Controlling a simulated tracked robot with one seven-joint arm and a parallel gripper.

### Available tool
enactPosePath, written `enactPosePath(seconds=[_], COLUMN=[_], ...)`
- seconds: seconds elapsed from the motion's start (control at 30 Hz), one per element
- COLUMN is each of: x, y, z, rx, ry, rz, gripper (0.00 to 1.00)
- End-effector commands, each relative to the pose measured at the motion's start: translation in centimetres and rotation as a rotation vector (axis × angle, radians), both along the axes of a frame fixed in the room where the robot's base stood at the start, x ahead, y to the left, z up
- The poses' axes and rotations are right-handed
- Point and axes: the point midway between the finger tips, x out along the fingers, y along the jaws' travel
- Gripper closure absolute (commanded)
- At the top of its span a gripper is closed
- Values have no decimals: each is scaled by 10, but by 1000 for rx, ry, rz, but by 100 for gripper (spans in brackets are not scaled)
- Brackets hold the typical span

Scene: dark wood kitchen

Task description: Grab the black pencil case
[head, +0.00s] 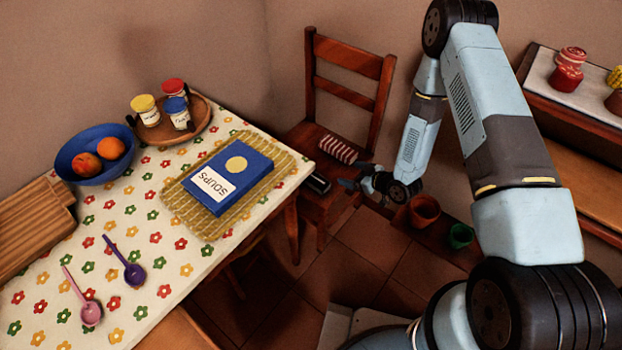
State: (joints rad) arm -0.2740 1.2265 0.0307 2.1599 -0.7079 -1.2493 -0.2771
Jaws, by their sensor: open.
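The black pencil case (318,184) is a small dark, rounded shape with a light glint. It lies on the front part of the wooden chair's seat (302,150), near the table corner. My gripper (348,184) is just to the right of the case, pointing left toward it. It is open, and I see nothing between its fingers. The fingers are small and dark here, and I cannot tell whether they touch the case.
A red-and-white striped item (337,149) lies behind the case on the seat. The flowered table (180,262) with a blue book (250,172) is close on the left. An orange-brown pot (423,211) and a green pot (461,236) stand right of my gripper.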

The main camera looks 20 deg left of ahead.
Motion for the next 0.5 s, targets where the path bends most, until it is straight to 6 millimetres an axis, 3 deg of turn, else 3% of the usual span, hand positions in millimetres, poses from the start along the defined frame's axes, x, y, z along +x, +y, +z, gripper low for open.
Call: enactPosePath(seconds=[0.1,0.23,0.5], x=[-25,-41,-44], y=[6,9,24], z=[-25,-38,-51], rx=[49,88,111], ry=[13,18,19], rz=[23,38,47], gripper=[12,12,12])
